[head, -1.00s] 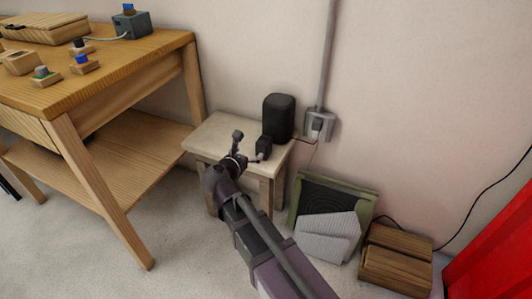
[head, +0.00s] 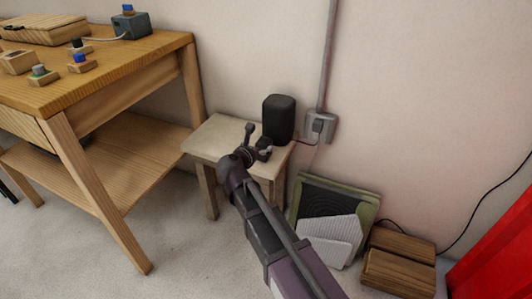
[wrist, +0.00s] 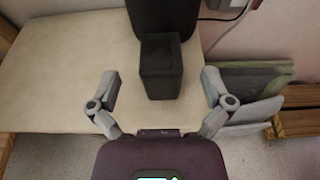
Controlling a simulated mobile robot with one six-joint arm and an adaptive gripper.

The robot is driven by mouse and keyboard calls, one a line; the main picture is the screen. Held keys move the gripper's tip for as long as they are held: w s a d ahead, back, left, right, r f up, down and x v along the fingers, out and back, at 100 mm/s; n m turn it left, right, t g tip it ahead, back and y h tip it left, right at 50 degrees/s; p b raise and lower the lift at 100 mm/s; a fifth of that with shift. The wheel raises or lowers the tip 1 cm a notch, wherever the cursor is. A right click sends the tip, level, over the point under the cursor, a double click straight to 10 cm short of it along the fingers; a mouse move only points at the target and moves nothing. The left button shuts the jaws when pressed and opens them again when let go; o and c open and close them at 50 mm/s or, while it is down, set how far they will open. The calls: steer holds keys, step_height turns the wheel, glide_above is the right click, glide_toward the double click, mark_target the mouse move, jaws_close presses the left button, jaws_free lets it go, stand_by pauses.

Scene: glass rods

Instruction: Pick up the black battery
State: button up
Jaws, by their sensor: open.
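The black battery (wrist: 160,67) is a small dark upright block on a pale stool (wrist: 60,75). In the wrist view it stands near the middle, in line with the gap between my fingers, with clear space on both sides. My gripper (wrist: 160,82) is open and empty, with one finger to the left of the battery and one to the right. Neither finger touches it. In the head view my gripper (head: 258,141) is over the stool's right part (head: 215,140) and hides most of the battery.
A taller black speaker-like block (head: 278,119) stands right behind the battery. A wall socket (head: 319,125) with a plug and cable is to the right. Leaning panels (head: 335,215) and wooden blocks (head: 398,265) are on the floor. A wooden bench (head: 120,60) stands left.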

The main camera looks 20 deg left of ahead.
mark_target(266, 139)
steer(key=shift+w+f, duration=0.1)
steer(key=shift+w, duration=0.4)
steer(key=shift+b+x, duration=0.9)
steer(key=shift+x, duration=1.7)
steer(key=shift+d, duration=0.15)
steer(key=c, duration=1.2)
